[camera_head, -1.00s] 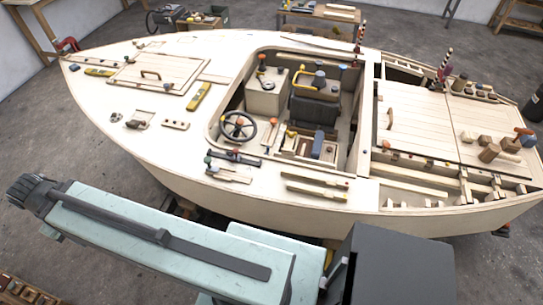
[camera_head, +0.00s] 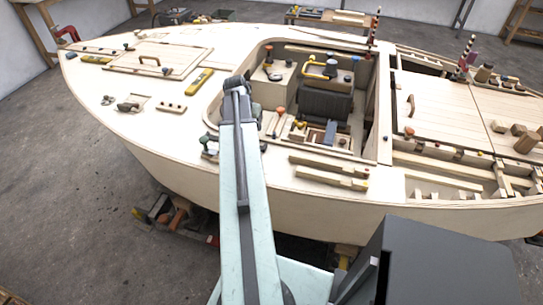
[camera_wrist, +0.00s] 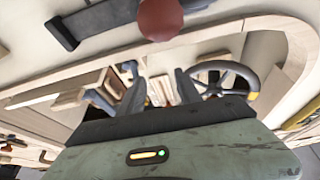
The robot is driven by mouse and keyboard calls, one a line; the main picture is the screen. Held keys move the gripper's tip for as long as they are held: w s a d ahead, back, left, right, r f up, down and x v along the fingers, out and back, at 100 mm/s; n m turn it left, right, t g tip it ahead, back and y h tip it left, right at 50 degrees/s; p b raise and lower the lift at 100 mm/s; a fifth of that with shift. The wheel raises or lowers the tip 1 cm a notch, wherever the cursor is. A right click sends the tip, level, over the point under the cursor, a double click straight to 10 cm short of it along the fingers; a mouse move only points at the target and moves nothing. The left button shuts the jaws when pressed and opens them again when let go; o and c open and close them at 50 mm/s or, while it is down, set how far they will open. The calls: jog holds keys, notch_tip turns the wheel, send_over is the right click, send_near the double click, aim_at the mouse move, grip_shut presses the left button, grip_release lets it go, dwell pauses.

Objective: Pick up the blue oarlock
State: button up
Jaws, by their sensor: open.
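I cannot pick out the blue oarlock with certainty. Blue items in the head view are a small blue-topped piece (camera_head: 347,78) on the cockpit's far edge and a blue block (camera_head: 330,132) on the cockpit floor. My arm reaches up the middle of the head view, with my gripper (camera_head: 238,84) over the cockpit's left side, hiding part of it. In the wrist view my gripper (camera_wrist: 161,88) shows two dark fingers apart, with nothing clearly held between them. A steering wheel (camera_wrist: 228,78) is just right of the fingers.
A black seat (camera_head: 325,100) stands in the cockpit. Wooden strips (camera_head: 328,170) lie on the near side deck. A yellow level (camera_head: 200,82) lies on the foredeck. Tools lie on the floor under the hull.

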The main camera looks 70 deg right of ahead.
jog(key=m, duration=0.1)
send_over(274, 133)
jog(key=w+a, duration=0.1)
jog(key=a, duration=0.1)
notch_tip(274, 133, down, 2)
jog(key=shift+s+a+m+b, duration=0.1)
jog(key=shift+s+m+b, duration=0.2)
jog(key=shift+b, duration=0.1)
jog(key=b+x, duration=0.7)
jog(key=x, duration=0.1)
jog(key=shift+a+f+b, duration=0.15)
jog(key=shift+b, duration=0.15)
grip_shut()
